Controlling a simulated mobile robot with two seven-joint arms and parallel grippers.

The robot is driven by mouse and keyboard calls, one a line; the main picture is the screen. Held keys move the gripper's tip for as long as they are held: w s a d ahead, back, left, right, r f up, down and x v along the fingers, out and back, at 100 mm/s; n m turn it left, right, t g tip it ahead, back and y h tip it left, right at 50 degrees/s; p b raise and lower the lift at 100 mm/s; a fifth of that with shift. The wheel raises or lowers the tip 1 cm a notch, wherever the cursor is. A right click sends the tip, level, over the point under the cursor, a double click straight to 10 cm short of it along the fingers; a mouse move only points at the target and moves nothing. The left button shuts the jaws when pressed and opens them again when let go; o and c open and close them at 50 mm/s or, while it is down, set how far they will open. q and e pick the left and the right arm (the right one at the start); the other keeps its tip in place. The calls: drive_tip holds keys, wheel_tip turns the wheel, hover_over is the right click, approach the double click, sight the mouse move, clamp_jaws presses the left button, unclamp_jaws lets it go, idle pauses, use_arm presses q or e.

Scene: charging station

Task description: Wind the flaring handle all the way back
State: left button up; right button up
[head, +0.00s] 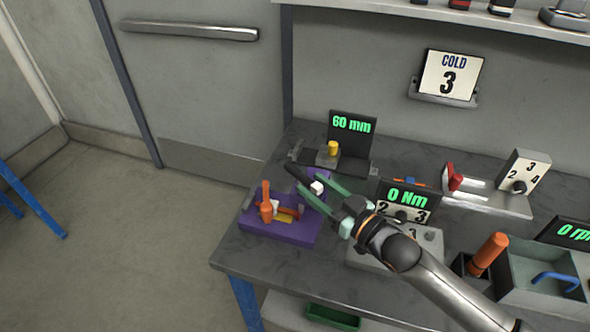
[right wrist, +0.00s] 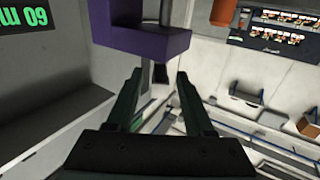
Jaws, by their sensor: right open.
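A purple fixture (head: 275,232) stands at the left end of the workbench. An upright orange handle (head: 266,203) and a curved orange piece (head: 288,212) show on it; I cannot tell which part is the flaring handle. My right gripper (head: 297,178) is open over the fixture's back right side, near a small white block (head: 317,187). In the right wrist view, a purple block (right wrist: 150,38) lies ahead of the open fingers (right wrist: 159,76), with a thin grey rod below it. Nothing is visibly gripped. My left gripper is out of view.
Behind is a stand with a 60 mm display (head: 352,125) and a yellow knob (head: 333,147). A 0 Nm display (head: 407,198) is close to my right forearm.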

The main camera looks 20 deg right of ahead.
sight(285, 164)
drive_tip(key=x, duration=0.6)
drive_tip(key=shift+w+a, duration=0.15)
drive_tip(key=shift+w, duration=0.1)
clamp_jaws()
idle(0.4)
